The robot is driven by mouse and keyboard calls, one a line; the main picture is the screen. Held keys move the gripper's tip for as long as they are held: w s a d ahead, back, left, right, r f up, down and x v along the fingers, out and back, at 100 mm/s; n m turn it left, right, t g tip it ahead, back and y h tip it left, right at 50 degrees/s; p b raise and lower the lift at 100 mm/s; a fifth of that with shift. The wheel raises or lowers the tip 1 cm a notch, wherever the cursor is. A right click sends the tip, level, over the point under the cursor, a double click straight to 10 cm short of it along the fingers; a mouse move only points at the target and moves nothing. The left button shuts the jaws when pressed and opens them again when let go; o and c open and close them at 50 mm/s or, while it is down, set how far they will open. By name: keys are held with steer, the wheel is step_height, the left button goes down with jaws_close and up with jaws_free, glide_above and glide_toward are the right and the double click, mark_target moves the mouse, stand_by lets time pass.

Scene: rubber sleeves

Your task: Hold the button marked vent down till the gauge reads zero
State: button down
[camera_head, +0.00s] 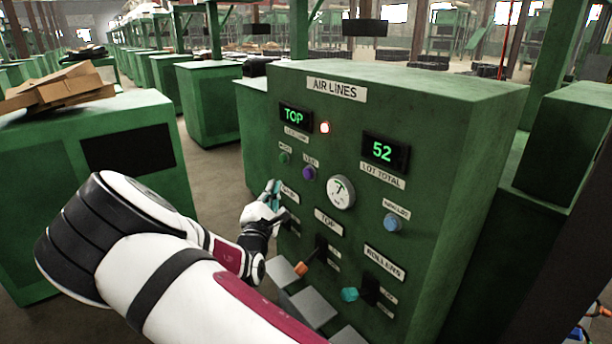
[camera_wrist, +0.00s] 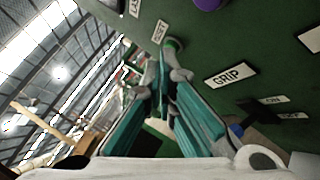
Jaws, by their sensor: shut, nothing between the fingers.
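The green control box (camera_head: 440,90), headed AIR LINES, faces my arm. A purple button (camera_head: 309,172) sits under a small label (camera_head: 311,160) that seems to read VENT; its edge shows at the top of the wrist view (camera_wrist: 208,3). The round white gauge (camera_head: 341,192) is right of it; its dark needle is off to one side, figures too small to read. My gripper (camera_head: 273,188) is shut and empty, left of and below the purple button. In the wrist view its teal fingers (camera_wrist: 165,75) point toward a small green button (camera_wrist: 172,44); contact cannot be told.
The green button (camera_head: 284,157) is left of the purple one. A blue button (camera_head: 393,222), an orange-handled lever (camera_head: 301,268) and a teal-handled lever (camera_head: 350,294) are on the same face. A red lamp (camera_head: 325,127) is lit.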

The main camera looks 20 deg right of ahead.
mark_target(308, 174)
steer(key=w+d, duration=0.2)
steer(key=d, duration=0.4)
steer(key=shift+d, duration=0.15)
steer(key=shift+w+d, duration=0.1)
steer(key=shift+d, duration=0.05)
stand_by(1.3)
steer(key=shift+d, duration=0.3)
steer(key=shift+w+d, duration=0.15)
steer(key=shift+d, duration=0.2)
stand_by(1.7)
steer(key=shift+a, duration=0.2)
stand_by(2.2)
steer(key=shift+s+a, duration=0.25)
steer(key=shift+a, duration=0.3)
